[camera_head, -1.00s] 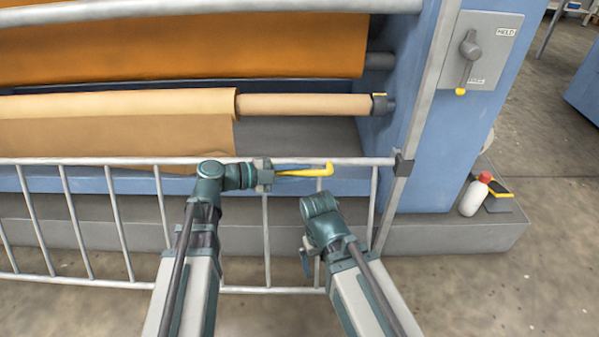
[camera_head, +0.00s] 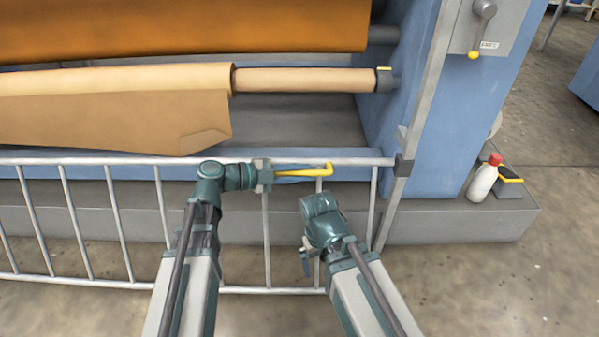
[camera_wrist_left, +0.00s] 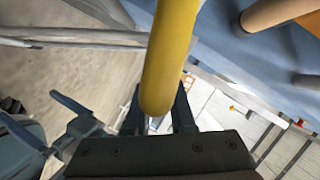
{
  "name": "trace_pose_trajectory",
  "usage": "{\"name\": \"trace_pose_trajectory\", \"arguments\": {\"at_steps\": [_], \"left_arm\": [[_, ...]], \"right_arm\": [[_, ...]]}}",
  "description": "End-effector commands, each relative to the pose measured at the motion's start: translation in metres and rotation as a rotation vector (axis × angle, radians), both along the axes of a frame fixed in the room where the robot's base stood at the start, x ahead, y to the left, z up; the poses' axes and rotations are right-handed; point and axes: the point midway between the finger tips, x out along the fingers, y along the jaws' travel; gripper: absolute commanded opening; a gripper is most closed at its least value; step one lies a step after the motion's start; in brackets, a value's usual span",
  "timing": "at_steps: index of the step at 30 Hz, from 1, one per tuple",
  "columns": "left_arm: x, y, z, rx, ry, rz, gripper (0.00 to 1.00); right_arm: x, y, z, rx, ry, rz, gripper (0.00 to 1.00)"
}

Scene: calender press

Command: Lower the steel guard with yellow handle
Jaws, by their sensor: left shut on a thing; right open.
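The steel guard (camera_head: 90,161) is a pale rail frame with upright bars, spanning the lower part of the head view in front of the machine. Its yellow handle (camera_head: 308,172) sticks out at the top rail, near the right end. My left gripper (camera_head: 268,174) is shut on the handle. My right gripper (camera_head: 306,260) is open and empty, low in front of the guard's bars. It also shows in the left wrist view (camera_wrist_left: 72,122).
A post (camera_head: 422,95) with a dark slider (camera_head: 403,166) stands at the guard's right end. A white bottle with a red cap (camera_head: 482,182) stands on the grey plinth (camera_head: 460,225). Rolls of tan sheet (camera_head: 110,80) lie behind the guard.

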Motion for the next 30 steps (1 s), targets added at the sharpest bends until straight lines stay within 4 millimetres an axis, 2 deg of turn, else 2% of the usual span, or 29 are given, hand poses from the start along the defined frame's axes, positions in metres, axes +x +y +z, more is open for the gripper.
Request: {"name": "trace_pose_trajectory", "arguments": {"at_steps": [1, 3, 12, 13, 18, 26, 30], "left_arm": [[-0.0007, 0.0003, -0.0137, 0.002, 0.001, -0.001, 0.00], [-0.0006, 0.0003, -0.0169, 0.002, 0.001, -0.001, 0.00], [-0.0006, 0.0004, -0.0142, 0.001, 0.000, -0.001, 0.00], [-0.0005, 0.0004, -0.0141, 0.000, 0.000, 0.000, 0.24], [-0.0004, 0.0003, -0.0141, 0.000, 0.000, 0.000, 0.52], [-0.0003, 0.0005, -0.0141, 0.000, 0.000, 0.000, 0.52], [-0.0030, 0.0092, -0.0112, 0.000, 0.001, 0.002, 0.52]], "right_arm": [[0.0001, 0.0000, -0.0134, 0.000, 0.000, 0.000, 1.00], [0.0000, 0.0000, -0.0165, 0.000, 0.000, 0.000, 1.00], [0.0000, 0.0000, -0.0141, 0.000, 0.000, 0.000, 1.00], [0.0000, 0.0000, -0.0141, 0.000, 0.000, 0.000, 1.00], [0.0000, 0.0000, -0.0141, 0.000, 0.000, 0.000, 1.00], [0.0000, 0.0000, -0.0140, 0.000, 0.000, 0.000, 1.00], [0.0000, 0.0000, -0.0111, 0.000, 0.000, 0.000, 1.00]]}}
